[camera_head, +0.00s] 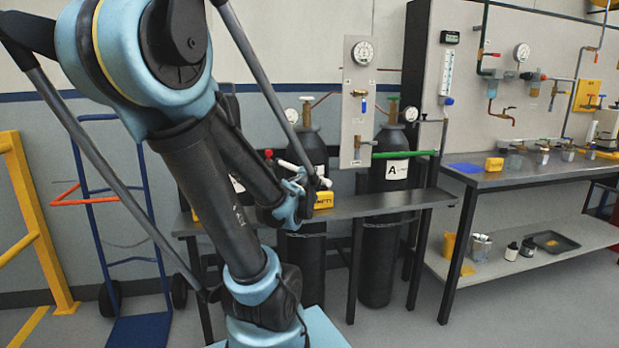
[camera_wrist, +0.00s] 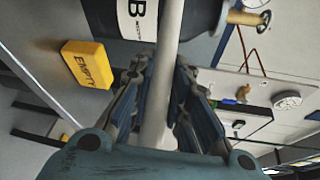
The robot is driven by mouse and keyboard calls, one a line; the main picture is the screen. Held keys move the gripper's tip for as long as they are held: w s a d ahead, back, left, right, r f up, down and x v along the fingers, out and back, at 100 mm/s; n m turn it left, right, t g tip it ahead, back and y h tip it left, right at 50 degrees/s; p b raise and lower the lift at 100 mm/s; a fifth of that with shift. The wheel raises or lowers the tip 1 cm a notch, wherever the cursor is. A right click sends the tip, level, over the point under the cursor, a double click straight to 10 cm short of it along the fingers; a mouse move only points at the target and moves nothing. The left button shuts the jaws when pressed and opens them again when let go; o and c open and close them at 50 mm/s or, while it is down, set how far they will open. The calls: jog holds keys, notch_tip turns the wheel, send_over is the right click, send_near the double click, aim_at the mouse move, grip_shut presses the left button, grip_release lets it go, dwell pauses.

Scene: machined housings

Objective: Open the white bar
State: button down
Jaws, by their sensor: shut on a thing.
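The white bar (camera_head: 297,172) shows in the head view just past my gripper (camera_head: 296,192), in front of the left dark cylinder. A red piece shows near its upper left end. In the wrist view the bar (camera_wrist: 168,60) runs up the picture between the two fingers of my gripper (camera_wrist: 160,95). The fingers are shut on it, one on each side. Its lower end is hidden behind my gripper's body.
The dark cylinder with a "B" label (camera_wrist: 207,20) stands close behind the bar. A yellow "EMPTY" block (camera_wrist: 87,64) is beside it. A gauge panel (camera_head: 357,110), another cylinder labelled "A" (camera_head: 385,205) and a workbench (camera_head: 520,176) stand to the right.

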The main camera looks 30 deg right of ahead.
jog(key=c, duration=1.6)
grip_release()
jog(key=shift+w+a+f, duration=0.1)
jog(key=shift+w, duration=0.05)
jog(key=shift+o, duration=0.6)
jog(key=v, duration=0.7)
jog(key=shift+a, duration=0.1)
jog(key=shift+c, duration=0.6)
